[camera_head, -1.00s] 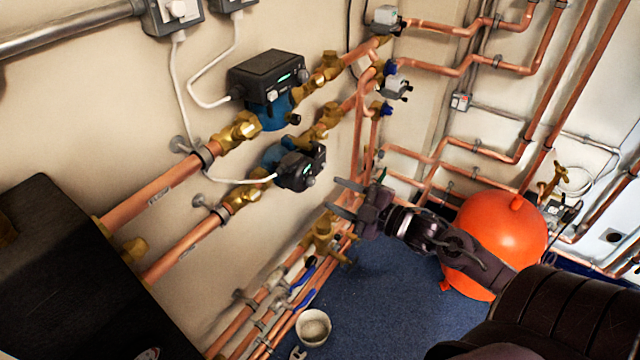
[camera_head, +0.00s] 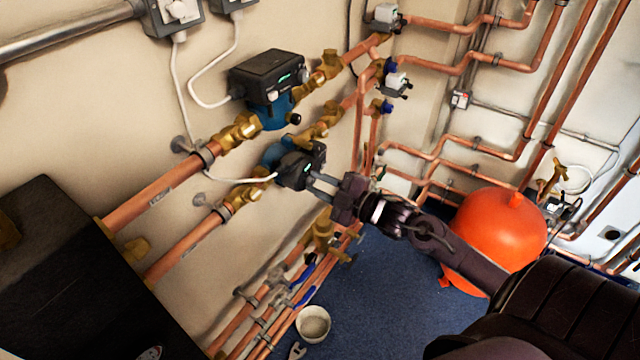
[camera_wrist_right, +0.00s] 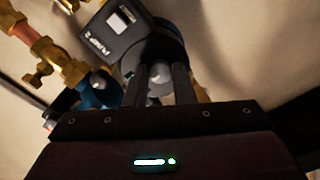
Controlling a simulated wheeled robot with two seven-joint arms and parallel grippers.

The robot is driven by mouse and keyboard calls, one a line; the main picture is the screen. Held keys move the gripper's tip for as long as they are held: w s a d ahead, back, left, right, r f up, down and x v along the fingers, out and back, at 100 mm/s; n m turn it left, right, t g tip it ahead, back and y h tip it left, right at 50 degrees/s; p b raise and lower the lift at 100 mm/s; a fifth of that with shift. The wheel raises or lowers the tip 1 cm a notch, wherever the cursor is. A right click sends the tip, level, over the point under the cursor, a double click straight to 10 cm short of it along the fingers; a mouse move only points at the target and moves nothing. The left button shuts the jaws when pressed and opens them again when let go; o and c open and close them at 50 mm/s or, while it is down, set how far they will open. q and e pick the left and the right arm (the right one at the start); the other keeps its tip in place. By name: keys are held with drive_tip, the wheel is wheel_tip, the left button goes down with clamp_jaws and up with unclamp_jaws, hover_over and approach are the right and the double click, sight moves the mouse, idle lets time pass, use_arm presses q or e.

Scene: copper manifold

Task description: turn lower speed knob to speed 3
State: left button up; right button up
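The lower pump (camera_head: 296,168) has a black box head on a blue body, set in the lower copper pipe run. In the right wrist view its black housing (camera_wrist_right: 114,33) reads "PUMP 2". My right gripper (camera_head: 313,184) is at the pump's face, fingers pointing at it. In the right wrist view its two fingers stand close on either side of the grey lower speed knob (camera_wrist_right: 155,75) and appear to touch it. In the head view the fingertips hide the knob, and its speed setting cannot be read. My left gripper is not in view.
The upper pump (camera_head: 267,80) sits on the pipe above and left. A brass valve (camera_head: 322,232) is just below my right gripper. A red tank (camera_head: 500,235), a white bucket (camera_head: 313,324) and a black box (camera_head: 60,285) stand around.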

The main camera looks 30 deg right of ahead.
clamp_jaws()
drive_tip(key=shift+r+m+p, duration=0.15)
drive_tip(key=shift+m+p, duration=0.7)
drive_tip(key=shift+m, duration=0.15)
drive_tip(key=shift+m+p, duration=0.95)
drive_tip(key=shift+m, duration=0.25)
drive_tip(key=m+p, duration=0.2)
drive_tip(key=m, duration=0.1)
drive_tip(key=shift+m+p, duration=0.4)
drive_tip(key=shift+m, duration=0.4)
drive_tip(key=shift+f, duration=0.2)
